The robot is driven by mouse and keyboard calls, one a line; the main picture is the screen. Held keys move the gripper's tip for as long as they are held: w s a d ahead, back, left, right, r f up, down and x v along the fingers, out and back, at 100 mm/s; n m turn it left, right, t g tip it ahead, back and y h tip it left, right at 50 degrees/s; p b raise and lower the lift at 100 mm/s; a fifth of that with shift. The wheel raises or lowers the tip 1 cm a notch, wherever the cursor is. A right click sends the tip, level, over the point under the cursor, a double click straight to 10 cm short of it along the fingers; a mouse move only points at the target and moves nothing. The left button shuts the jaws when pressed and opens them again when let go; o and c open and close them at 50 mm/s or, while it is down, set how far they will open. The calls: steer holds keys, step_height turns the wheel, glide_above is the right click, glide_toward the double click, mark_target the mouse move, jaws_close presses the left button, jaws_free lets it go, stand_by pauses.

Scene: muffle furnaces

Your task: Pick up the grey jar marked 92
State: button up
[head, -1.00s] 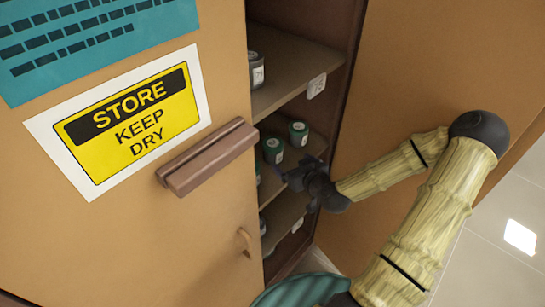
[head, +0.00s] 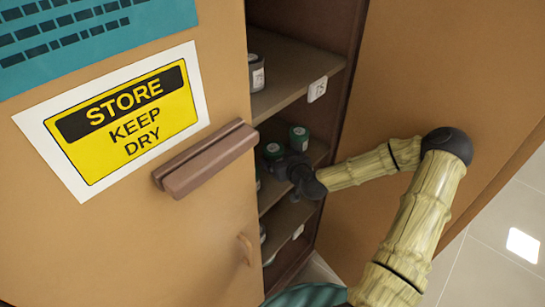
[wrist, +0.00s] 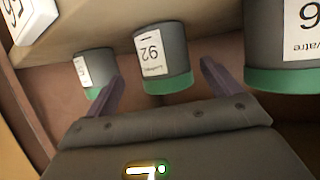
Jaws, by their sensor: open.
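The grey jar marked 92 (wrist: 178,62) has a green lid and a white label. It stands in the middle of the wrist view, which is upside down, so its lid is at the bottom. My gripper (wrist: 160,74) is open, with its two dark fingers on either side of the jar in the picture. I cannot tell whether the jar is between the fingertips or just beyond them. In the head view my gripper (head: 288,168) is inside the cabinet at the middle shelf, in front of green-lidded jars. The number 92 is not readable there.
In the wrist view a larger-looking grey jar (wrist: 270,50) is close at right, and another (wrist: 95,62) stands at left behind a finger. A label plate (wrist: 35,18) is on the shelf edge. The cabinet's left door (head: 215,220) and right door (head: 420,80) flank the opening.

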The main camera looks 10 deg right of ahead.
steer(key=x, duration=0.3)
steer(key=b+x, duration=0.1)
steer(key=shift+w+a+f, duration=0.15)
steer(key=shift+w+a, duration=0.15)
steer(key=shift+a, duration=0.15)
steer(key=shift+s+d, duration=0.1)
steer(key=shift+s, duration=0.05)
steer(key=c, duration=1.2)
